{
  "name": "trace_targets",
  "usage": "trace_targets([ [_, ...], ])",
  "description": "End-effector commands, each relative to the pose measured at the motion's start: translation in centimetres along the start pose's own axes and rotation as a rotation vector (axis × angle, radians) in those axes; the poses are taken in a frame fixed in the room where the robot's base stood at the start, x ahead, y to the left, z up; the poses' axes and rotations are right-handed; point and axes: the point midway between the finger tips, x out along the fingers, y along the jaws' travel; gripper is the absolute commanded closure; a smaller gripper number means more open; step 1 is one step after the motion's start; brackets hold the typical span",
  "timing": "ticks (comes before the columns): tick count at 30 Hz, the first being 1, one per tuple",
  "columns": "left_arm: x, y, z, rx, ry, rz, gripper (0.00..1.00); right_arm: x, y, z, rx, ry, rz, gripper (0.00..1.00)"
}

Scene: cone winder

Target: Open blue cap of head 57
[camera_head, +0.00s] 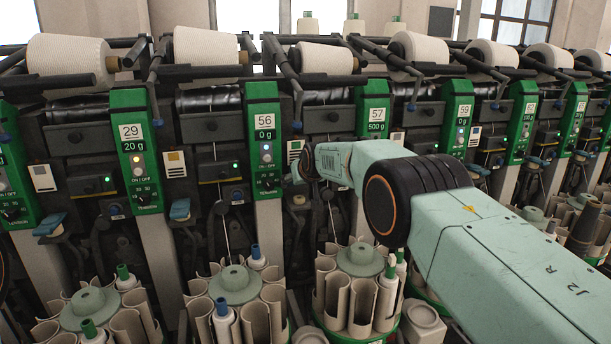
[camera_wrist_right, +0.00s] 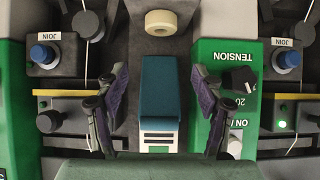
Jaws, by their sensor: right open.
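The blue cap (camera_wrist_right: 160,88) is a teal-blue block in the middle of the right wrist view, with a white label plate (camera_wrist_right: 158,138) at its lower end. My right gripper (camera_wrist_right: 159,75) is open. Its two dark fingers stand on either side of the cap, with a visible gap on each side. In the head view the right arm reaches in from the right, and my right gripper (camera_head: 303,163) is at the machine front between the green panels of head 56 (camera_head: 264,140) and head 57 (camera_head: 376,112). The wrist mostly hides the cap there. My left gripper is out of view.
Blue JOIN buttons (camera_wrist_right: 42,54) and a black TENSION knob (camera_wrist_right: 239,79) on a green panel flank the fingers. A cream round piece (camera_wrist_right: 160,22) lies beyond the cap. Bobbin magazines (camera_head: 232,285) stand below, and yarn cones (camera_head: 205,45) line the top.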

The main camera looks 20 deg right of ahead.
Motion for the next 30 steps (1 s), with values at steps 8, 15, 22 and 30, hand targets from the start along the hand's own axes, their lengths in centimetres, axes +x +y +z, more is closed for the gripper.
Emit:
trace_targets([
  [8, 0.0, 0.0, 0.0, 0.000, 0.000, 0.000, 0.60, -1.5, 0.0, -0.1, 0.000, 0.001, 0.000, 0.32],
  [15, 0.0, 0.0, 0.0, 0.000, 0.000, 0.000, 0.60, -3.3, 0.0, -0.1, 0.000, 0.001, 0.000, 0.32],
  [22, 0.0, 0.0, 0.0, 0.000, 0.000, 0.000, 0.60, -5.6, 0.0, -0.1, 0.000, 0.002, 0.000, 0.32],
  [30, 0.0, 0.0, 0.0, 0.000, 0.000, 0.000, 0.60, -8.8, 0.0, -0.1, 0.000, 0.003, 0.000, 0.32],
])
